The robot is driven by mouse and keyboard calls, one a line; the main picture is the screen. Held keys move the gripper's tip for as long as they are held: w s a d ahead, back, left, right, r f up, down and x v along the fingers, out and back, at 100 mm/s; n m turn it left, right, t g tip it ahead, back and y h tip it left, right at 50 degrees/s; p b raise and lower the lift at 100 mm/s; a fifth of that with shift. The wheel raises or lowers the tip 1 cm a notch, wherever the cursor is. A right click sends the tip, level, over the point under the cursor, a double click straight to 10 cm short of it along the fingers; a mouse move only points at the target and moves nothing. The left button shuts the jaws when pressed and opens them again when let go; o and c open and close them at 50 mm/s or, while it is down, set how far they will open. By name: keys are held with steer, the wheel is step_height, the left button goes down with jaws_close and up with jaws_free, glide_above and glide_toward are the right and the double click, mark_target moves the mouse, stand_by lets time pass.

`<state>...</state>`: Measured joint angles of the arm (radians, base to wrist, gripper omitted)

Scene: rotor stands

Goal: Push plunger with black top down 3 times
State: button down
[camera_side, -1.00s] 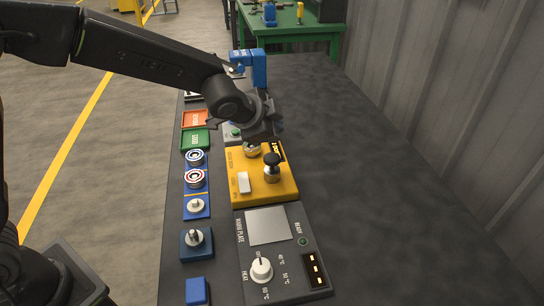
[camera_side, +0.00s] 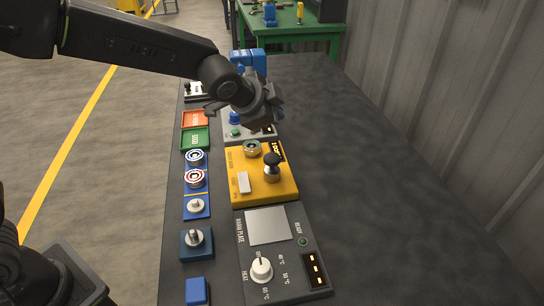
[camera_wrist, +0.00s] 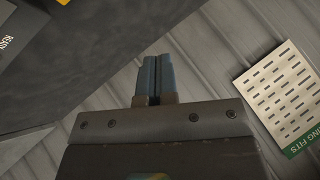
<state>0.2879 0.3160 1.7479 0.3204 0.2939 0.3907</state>
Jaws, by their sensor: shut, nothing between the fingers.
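My gripper (camera_side: 279,113) is above and beyond the yellow box, apart from the plunger. In the wrist view my gripper's (camera_wrist: 158,72) two blue-grey fingers are together with nothing between them. They point toward the ribbed wall, and the plunger is not in that view.
The yellow box also carries a round metal-ringed part (camera_side: 252,148) and a white switch (camera_side: 243,183). A warm plate unit (camera_side: 283,280) stands nearer. Small blue stands (camera_side: 197,243) line the left. The dark table is clear at right. A printed sheet (camera_wrist: 285,95) hangs on the wall.

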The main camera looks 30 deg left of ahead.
mark_target(276, 156)
steer(key=shift+r, duration=0.25)
steer(key=shift+f, duration=0.15)
steer(key=shift+f, duration=4.3)
steer(key=shift+f, duration=0.15)
steer(key=shift+f, duration=0.25)
steer(key=shift+f, duration=1.15)
steer(key=shift+r, duration=1.6)
